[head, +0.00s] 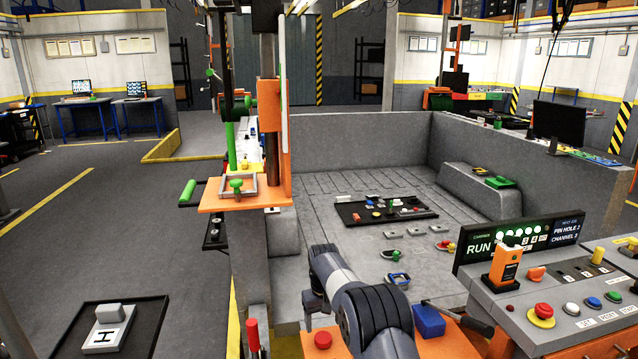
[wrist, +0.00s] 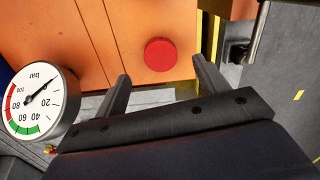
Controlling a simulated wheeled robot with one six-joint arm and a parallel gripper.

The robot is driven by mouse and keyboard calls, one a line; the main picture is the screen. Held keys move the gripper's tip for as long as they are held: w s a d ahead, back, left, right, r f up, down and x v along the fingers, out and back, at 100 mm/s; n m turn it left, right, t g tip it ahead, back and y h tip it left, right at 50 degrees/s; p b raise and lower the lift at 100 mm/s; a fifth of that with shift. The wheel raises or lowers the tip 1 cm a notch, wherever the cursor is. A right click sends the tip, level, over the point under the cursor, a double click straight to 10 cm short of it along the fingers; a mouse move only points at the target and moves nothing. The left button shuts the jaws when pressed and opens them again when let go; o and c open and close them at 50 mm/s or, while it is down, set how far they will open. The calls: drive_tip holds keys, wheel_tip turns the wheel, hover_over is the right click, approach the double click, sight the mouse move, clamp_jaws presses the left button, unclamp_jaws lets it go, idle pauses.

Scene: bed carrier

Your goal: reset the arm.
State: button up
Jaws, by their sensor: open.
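My arm reaches up from the bottom middle of the head view and bends at a dark, ribbed joint. My gripper (wrist: 160,67) shows in the wrist view with its two dark fingers spread wide apart. Nothing is held between them. A round red button (wrist: 160,54) on an orange panel (wrist: 100,35) lies beyond the fingertips and appears between them. I cannot tell the exact gap. In the head view my gripper is hard to make out beside the arm.
A pressure gauge (wrist: 40,102) sits left of my fingers in the wrist view. In the head view, a control console (head: 560,310) stands at right, a blue block (head: 429,321) is beside my arm, and a grey walled bed (head: 350,270) lies ahead. Open floor (head: 110,215) is at left.

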sight(323, 338)
wheel_tip(323, 338, up, 5)
wheel_tip(323, 338, down, 11)
drive_tip(key=shift+r, duration=0.2)
wheel_tip(323, 338, up, 4)
drive_tip(key=p, duration=0.3)
drive_tip(key=shift+f, duration=0.25)
drive_tip(key=s+d+r+p, duration=0.1)
drive_tip(key=s+d+r, duration=0.1)
drive_tip(key=r, duration=0.4)
drive_tip(key=s+d+r+p, duration=0.2)
drive_tip(key=d+r, duration=0.2)
drive_tip(key=r, duration=0.3)
drive_tip(key=shift+s+d+r, duration=0.15)
drive_tip(key=shift+s+d, duration=0.1)
drive_tip(key=shift+s, duration=0.15)
